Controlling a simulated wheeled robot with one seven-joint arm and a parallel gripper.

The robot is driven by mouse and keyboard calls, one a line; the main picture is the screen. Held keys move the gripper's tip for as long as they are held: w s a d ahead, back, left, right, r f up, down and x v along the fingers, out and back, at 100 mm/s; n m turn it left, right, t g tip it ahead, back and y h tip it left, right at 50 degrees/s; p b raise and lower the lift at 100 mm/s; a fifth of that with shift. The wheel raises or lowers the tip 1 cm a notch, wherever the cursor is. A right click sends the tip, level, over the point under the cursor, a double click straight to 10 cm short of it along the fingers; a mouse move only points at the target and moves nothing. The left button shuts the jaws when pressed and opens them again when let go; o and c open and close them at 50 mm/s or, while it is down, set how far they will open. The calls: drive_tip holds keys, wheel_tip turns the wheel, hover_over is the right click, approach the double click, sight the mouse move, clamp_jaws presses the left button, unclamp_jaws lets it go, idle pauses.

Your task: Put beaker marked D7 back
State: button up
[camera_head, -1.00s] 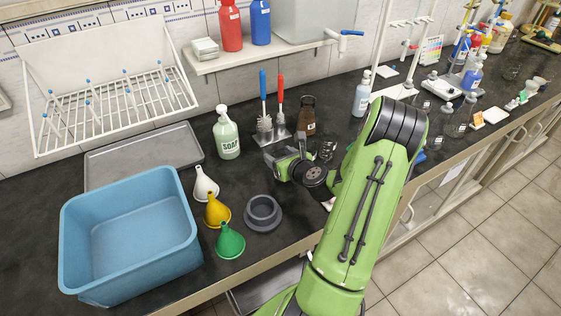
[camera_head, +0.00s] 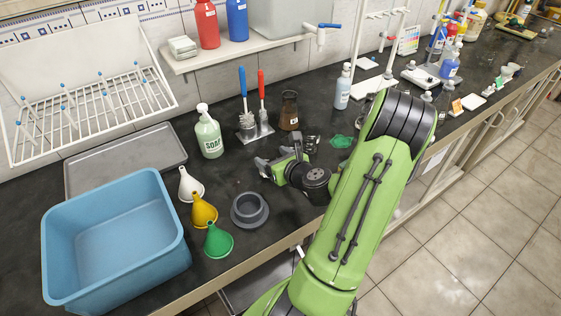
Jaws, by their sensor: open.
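My gripper (camera_head: 281,156) is low over the dark bench, in front of the brush stand, with its fingers apart and nothing seen between them. A small clear glass vessel (camera_head: 313,144) seems to stand just right of the fingers, partly hidden by them; I cannot tell whether it is a beaker or touches the gripper. No D7 mark can be read anywhere in view. A brown glass flask (camera_head: 289,111) stands upright behind the gripper. My arm covers part of the bench to the right.
A brush stand (camera_head: 255,131), a soap bottle (camera_head: 209,137), a dark grey ring (camera_head: 249,210) and several funnels stand left of my gripper. A blue tub (camera_head: 62,272) is farther left, with a grey tray (camera_head: 95,174) behind it. A green item (camera_head: 342,141) lies right of the glass.

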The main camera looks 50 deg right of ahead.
drive_tip(key=shift+b+v, duration=0.9)
drive_tip(key=shift+v, duration=0.1)
drive_tip(key=shift+s+a+r+b, duration=0.1)
drive_tip(key=shift+s+a+b, duration=0.1)
drive_tip(key=shift+s+b, duration=0.55)
drive_tip(key=b+v, duration=0.3)
drive_tip(key=b, duration=0.2)
drive_tip(key=shift+w+a+r, duration=0.1)
drive_tip(key=shift+w+r, duration=0.05)
